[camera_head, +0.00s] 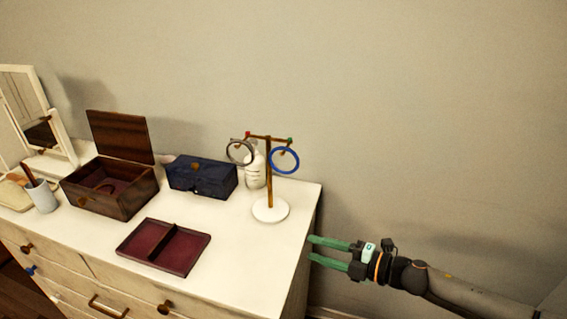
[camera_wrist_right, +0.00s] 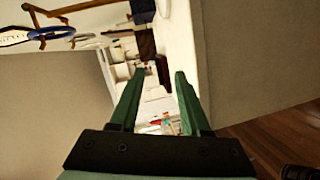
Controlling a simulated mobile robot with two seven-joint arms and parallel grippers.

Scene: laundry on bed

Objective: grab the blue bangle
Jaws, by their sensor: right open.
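The blue bangle (camera_head: 285,173) hangs from the right arm of a wooden T-shaped stand (camera_head: 269,190) with a round white base, on the dresser top. A grey bangle (camera_head: 229,152) hangs from the stand's left arm. My right gripper (camera_head: 313,248) is open and empty, just off the dresser's right edge, lower than the blue bangle and to its right. In the right wrist view the blue bangle (camera_wrist_right: 50,37) shows at the upper left, outside the open fingers (camera_wrist_right: 159,75). My left gripper is not in view.
A white bottle (camera_head: 255,172) stands close behind the stand. A dark blue box (camera_head: 202,178), an open wooden box (camera_head: 110,203), a red divided tray (camera_head: 140,257), a cup (camera_head: 42,196) and a mirror (camera_head: 25,105) are on the dresser (camera_head: 235,262).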

